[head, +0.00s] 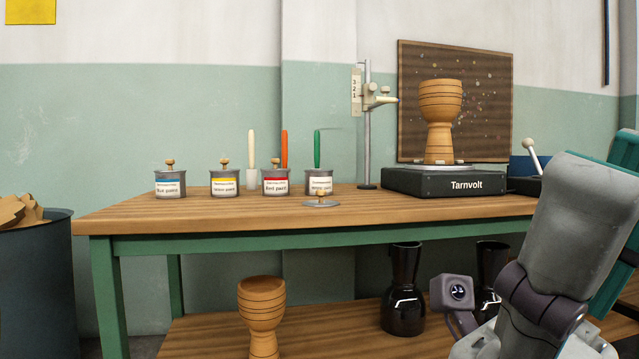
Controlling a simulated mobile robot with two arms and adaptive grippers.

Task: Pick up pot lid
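The blue paint pot (170,186), yellow-label pot (224,185) and red paint pot (275,184) each have a knobbed lid on top. My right arm comes in at the lower right, apart from the lid, with its fingers out of sight. My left gripper is out of view.
The workbench (140,217) carries a black Tarnvolt turntable (440,183) with a wooden goblet drum (439,115), and a metal stand (367,130). Below are another wooden drum (262,310) and black drums (404,295). A bin (38,280) stands left. The bench's front left is clear.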

